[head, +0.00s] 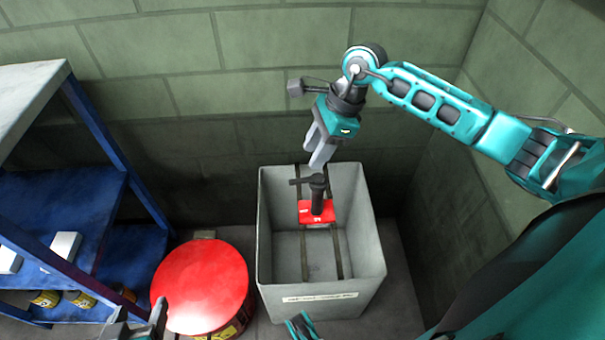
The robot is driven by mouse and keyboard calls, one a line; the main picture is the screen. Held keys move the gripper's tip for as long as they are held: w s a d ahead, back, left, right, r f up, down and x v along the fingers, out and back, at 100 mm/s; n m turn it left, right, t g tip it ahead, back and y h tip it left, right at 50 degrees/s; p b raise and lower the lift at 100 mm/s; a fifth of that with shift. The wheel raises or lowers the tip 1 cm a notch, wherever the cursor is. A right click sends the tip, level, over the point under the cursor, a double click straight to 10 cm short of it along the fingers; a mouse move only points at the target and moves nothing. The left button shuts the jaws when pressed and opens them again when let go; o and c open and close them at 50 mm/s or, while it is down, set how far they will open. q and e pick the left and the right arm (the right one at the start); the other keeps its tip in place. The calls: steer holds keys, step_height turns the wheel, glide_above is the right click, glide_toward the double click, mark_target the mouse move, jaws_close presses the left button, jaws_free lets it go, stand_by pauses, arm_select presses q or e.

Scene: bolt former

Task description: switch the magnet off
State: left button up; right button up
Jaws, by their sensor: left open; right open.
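The magnet is a red block (305,215) with an upright black post (318,188) and a dark crosspiece near its top. It sits inside a grey open bin (318,306), over two dark rails. My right gripper (315,160) comes in from the right and points down, open and empty, just above and behind the post, near the bin's back rim. I cannot tell whether it touches the post. My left gripper (142,310) shows only partly at the bottom edge, in front of the red drum; its fingers are apart. The switch position on the magnet is too small to tell.
A red-topped drum (203,280) stands left of the bin. A blue shelf rack (65,200) with white boxes and small yellow-labelled cans is at the left. Block walls (210,95) close the back and right. Bare floor shows right of the bin.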

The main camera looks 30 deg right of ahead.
mark_target(298, 180)
steer(key=b+x, duration=0.1)
steer(key=x, duration=0.5)
steer(key=shift+a+f, duration=0.15)
steer(key=shift+w+a+f, duration=0.1)
steer(key=shift+a+f, duration=0.1)
steer(key=shift+f, duration=0.3)
steer(key=shift+c, duration=0.3)
jaws_close()
